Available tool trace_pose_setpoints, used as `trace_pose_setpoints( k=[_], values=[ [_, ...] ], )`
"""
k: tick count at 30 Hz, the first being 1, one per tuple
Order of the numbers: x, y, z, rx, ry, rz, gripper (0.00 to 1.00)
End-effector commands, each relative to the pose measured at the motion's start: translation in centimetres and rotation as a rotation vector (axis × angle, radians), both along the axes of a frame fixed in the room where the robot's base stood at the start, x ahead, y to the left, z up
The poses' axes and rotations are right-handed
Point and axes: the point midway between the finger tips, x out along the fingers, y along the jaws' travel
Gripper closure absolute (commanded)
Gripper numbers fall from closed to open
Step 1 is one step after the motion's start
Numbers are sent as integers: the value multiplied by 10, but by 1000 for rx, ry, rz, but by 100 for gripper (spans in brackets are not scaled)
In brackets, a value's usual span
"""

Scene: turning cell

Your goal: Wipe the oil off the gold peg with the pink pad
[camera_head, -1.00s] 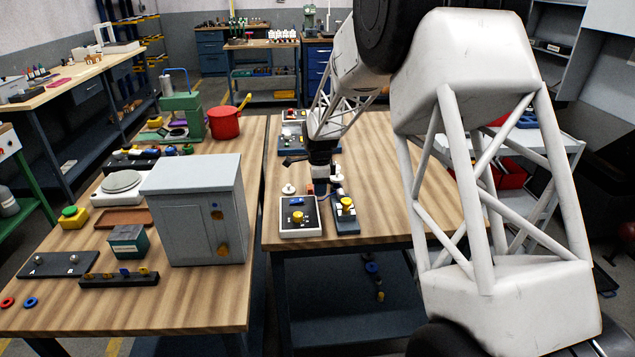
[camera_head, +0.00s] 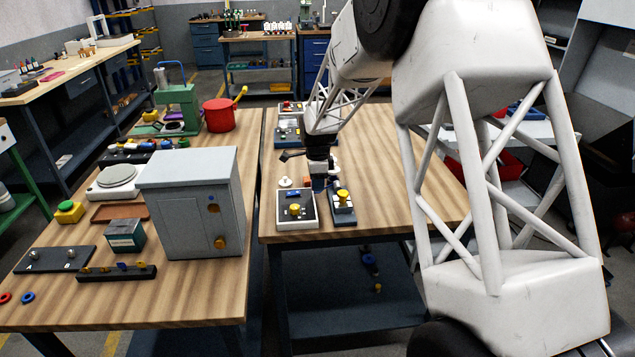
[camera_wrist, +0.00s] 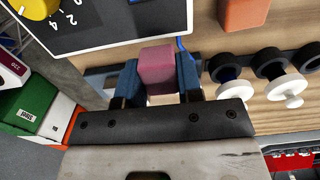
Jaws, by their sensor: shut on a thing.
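My gripper (camera_wrist: 161,85) is shut on the pink pad (camera_wrist: 157,68), which sits between its two blue fingers in the wrist view. In the head view my gripper (camera_head: 319,186) is low over the right bench, just behind two small panels. The pad cannot be made out there. I cannot pick out the gold peg for certain in either view. A yellow knob (camera_head: 295,210) stands on the white-edged dial panel (camera_head: 297,224), and another yellow part (camera_head: 342,196) stands on the dark panel beside it. No oil can be made out.
In the wrist view, an orange block (camera_wrist: 244,13), several black rings (camera_wrist: 225,68) and white knobs (camera_wrist: 235,91) lie close to the gripper. A blue cable runs by the pad. A grey cabinet (camera_head: 190,205) stands on the left bench. The right bench is clear toward its right side.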

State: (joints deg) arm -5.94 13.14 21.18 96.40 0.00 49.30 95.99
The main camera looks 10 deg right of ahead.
Motion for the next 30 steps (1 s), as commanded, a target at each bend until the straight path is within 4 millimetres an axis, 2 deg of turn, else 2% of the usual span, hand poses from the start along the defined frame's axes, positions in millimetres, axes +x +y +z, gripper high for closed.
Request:
trace_pose_setpoints(
  k=[5,10,24,30],
  values=[
    [0,-1,1,0,0,0,86],
    [-3,-8,11,0,-2,-1,86],
    [-34,-60,84,0,-1,-3,86],
    [-43,-72,101,0,0,-1,86]
  ],
)
